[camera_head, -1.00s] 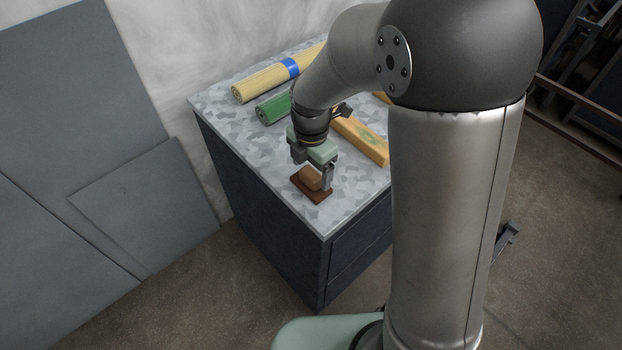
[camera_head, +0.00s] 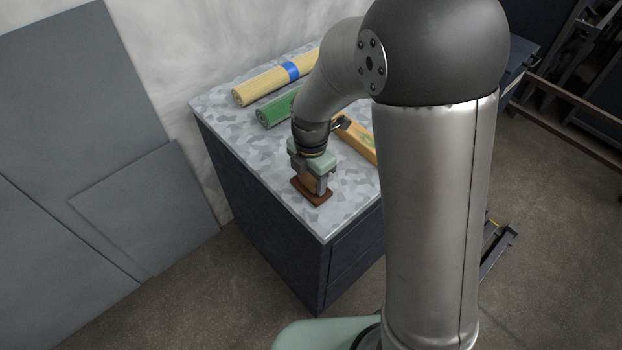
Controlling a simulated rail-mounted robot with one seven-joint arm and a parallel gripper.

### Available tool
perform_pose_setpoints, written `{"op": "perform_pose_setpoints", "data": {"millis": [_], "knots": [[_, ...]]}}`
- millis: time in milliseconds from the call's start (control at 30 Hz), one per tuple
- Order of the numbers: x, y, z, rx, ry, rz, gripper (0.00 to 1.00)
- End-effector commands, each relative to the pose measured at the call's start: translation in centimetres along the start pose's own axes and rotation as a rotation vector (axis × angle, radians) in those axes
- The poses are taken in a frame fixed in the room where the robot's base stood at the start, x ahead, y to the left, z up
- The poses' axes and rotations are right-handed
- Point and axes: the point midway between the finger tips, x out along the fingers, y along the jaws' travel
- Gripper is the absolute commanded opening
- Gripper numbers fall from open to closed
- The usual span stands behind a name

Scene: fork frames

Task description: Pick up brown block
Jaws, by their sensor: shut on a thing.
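I cannot tell whether the block is clear of the base.
A yellow roll with a blue band (camera_head: 270,82) and a green roll (camera_head: 275,110) lie at the back of the worktop (camera_head: 240,118). An orange-yellow bar (camera_head: 355,139) lies right of my gripper. The worktop's front corner is bare.

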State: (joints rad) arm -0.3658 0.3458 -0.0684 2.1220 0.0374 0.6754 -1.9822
Motion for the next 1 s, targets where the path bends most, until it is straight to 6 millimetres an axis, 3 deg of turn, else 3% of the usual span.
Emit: {"op": "perform_pose_setpoints", "data": {"millis": [267, 533, 800, 1000], "knots": [[-3.3, 0.0, 0.1, 0.002, -0.002, 0.007, 0.3], [-9.3, -5.4, -0.8, 0.002, -0.005, 0.009, 0.3], [-11.7, -11.4, -1.8, 0.001, -0.003, 0.005, 0.3], [-12.6, -13.4, -2.1, 0.001, -0.001, 0.002, 0.3]]}}
